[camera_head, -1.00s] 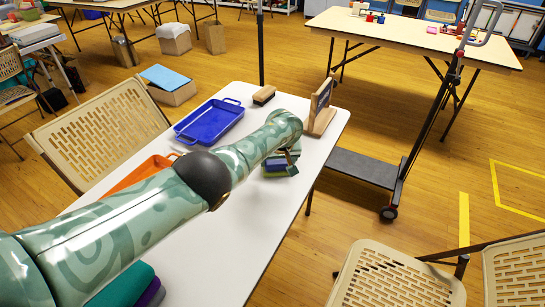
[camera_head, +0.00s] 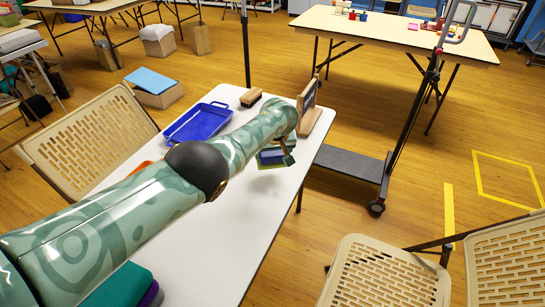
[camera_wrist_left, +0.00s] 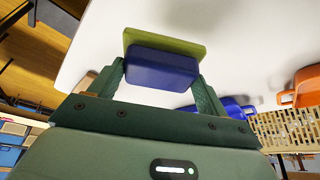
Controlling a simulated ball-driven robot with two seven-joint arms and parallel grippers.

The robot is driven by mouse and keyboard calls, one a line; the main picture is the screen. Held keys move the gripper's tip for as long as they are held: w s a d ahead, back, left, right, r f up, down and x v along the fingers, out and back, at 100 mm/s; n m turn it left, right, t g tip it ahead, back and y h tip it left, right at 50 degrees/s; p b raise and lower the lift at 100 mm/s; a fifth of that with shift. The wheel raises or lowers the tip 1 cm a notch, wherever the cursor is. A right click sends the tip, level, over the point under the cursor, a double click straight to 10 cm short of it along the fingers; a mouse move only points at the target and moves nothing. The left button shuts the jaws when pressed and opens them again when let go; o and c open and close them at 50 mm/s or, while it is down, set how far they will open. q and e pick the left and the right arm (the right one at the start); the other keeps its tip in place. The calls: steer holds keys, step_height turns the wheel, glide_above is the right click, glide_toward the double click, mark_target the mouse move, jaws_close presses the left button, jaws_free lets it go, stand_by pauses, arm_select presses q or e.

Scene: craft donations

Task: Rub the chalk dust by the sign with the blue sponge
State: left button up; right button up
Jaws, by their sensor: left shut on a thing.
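My left gripper (camera_head: 284,150) is shut on the blue sponge (camera_head: 271,157), which has a green layer, beside the sign near the table's right edge. In the left wrist view the blue sponge (camera_wrist_left: 162,66) sits between both fingers of the left gripper (camera_wrist_left: 160,85), with its green side outward over the white tabletop. I cannot tell whether it touches the table. The sign (camera_head: 308,107), a dark panel on a wooden stand, stands upright at the far right corner, partly behind my forearm. I cannot make out the chalk dust on the white surface. My right gripper is out of view.
The white table (camera_head: 240,220) also holds a blue tray (camera_head: 199,121), a wooden-backed brush (camera_head: 251,97) and an orange tray mostly hidden by my arm. Teal and purple cloths (camera_head: 120,287) lie at the near end. Chairs (camera_head: 90,140) stand on both sides.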

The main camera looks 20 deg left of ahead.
arm_select(q)
steer(key=shift+r, duration=0.6)
steer(key=shift+r+p, duration=0.9)
steer(key=shift+r, duration=0.7)
steer(key=shift+f, duration=0.1)
